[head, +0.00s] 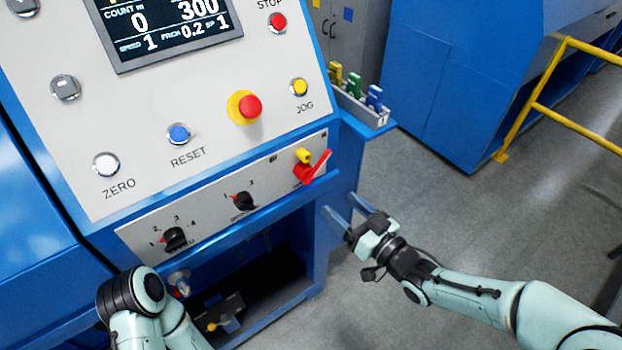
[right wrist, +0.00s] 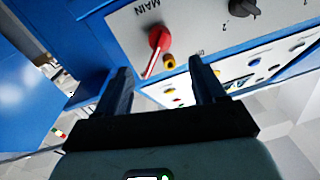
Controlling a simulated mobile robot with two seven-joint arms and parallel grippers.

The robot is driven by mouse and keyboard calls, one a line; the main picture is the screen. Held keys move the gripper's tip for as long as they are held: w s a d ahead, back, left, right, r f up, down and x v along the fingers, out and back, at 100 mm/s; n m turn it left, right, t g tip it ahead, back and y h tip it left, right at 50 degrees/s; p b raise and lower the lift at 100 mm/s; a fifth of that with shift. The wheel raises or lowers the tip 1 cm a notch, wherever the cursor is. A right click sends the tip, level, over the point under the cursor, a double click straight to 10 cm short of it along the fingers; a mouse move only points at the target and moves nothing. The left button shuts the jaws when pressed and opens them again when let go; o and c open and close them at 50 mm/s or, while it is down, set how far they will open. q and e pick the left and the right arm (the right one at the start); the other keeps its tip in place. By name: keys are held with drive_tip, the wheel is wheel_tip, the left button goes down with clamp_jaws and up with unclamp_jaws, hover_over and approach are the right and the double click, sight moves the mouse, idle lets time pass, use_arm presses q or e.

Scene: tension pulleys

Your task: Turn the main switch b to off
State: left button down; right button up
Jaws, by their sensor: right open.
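The main switch (head: 312,168) is a red handle at the right end of the lower grey panel, slanting up to the right in the head view. A small yellow piece (head: 303,155) sits beside it. In the right wrist view the red switch (right wrist: 158,42) is under the label MAIN, ahead of the fingers. My right gripper (head: 346,209) is open and empty, below and right of the switch, apart from it. Its two fingers also show in the right wrist view (right wrist: 160,72). My left arm is at the lower left; its gripper is not visible.
Two black selector knobs (head: 244,201) (head: 174,239) are left on the same panel. A red emergency button (head: 248,106) is above. A small bin (head: 362,108) with coloured items juts from the console's right side. Below the panel is an open recess. Floor at right is clear up to a yellow railing (head: 540,107).

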drive_tip(key=x, duration=1)
drive_tip(key=shift+w+a, duration=0.25)
drive_tip(key=shift+f, duration=0.1)
clamp_jaws()
